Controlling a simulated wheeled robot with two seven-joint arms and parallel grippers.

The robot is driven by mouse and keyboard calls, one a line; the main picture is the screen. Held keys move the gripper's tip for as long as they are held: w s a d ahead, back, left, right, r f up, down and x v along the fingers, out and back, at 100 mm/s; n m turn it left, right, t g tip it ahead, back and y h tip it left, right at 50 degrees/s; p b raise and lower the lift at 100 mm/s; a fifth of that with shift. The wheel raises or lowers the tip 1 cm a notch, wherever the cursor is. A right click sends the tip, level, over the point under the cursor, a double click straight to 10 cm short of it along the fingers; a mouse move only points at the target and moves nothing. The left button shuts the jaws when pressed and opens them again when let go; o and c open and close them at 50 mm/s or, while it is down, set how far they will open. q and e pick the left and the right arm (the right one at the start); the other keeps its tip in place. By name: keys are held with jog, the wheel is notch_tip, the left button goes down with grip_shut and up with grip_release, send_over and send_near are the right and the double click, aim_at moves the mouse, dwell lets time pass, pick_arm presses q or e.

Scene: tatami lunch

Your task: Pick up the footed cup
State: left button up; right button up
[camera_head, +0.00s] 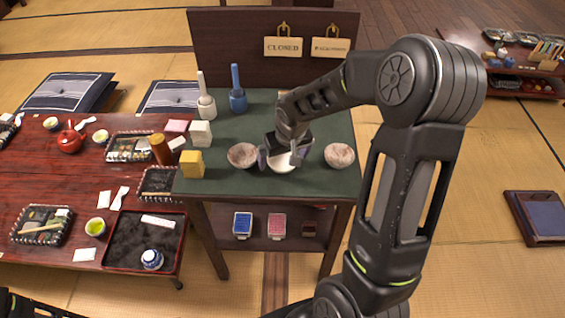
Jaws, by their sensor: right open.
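A pale, whitish round cup (283,167), likely the footed cup, stands on the green-topped side table (320,122). It is between two pinkish-grey bowls, one to its left (242,155) and one to its right (339,155). My right gripper (283,157) is over this cup, with its jaws open and one finger at each side. The gripper hides the back and upper part of the cup, and its foot cannot be seen. I cannot tell whether the fingers touch it. My left gripper is not in view.
White (206,103) and blue (238,98) long-necked bottles stand at the table's back left. Cream (201,134) and yellow (191,164) blocks are at its left edge. A brown panel with hanging signs (283,46) rises behind. A red low table (80,175) adjoins left.

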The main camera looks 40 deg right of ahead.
aim_at(283, 164)
jog(key=shift+x, duration=1.15)
jog(key=shift+c, duration=0.4)
jog(key=c, duration=1.4)
